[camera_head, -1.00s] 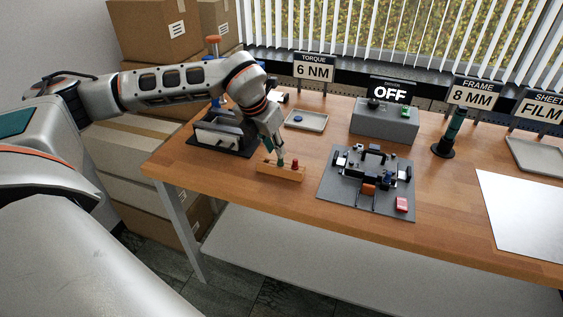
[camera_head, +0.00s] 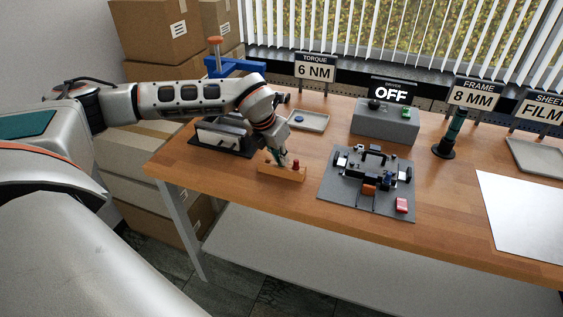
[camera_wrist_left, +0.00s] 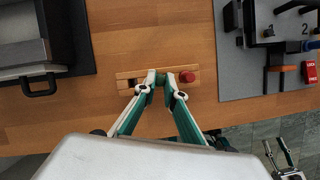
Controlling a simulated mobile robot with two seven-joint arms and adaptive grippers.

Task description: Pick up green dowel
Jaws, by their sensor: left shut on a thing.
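The wooden rack (camera_head: 268,169) lies near the front left of the table; it also shows in the left wrist view (camera_wrist_left: 126,81). A red dowel (camera_wrist_left: 187,77) stands at its right end, with a dark empty hole toward the left. My left gripper (camera_wrist_left: 160,77) is over the middle of the rack, shut on the green dowel (camera_wrist_left: 160,83), which shows only partly between the fingertips. In the head view the left gripper (camera_head: 281,161) hides the dowel. I cannot tell whether the dowel is still in its hole. My right gripper (camera_wrist_left: 278,144) shows at the lower right, fingers apart.
A grey mat (camera_head: 340,200) with a fixture and a red block (camera_head: 401,205) lies right of the rack. A dark press base (camera_head: 215,150) stands left behind it, with a tray (camera_head: 318,122) at the back. Bare wood surrounds the rack.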

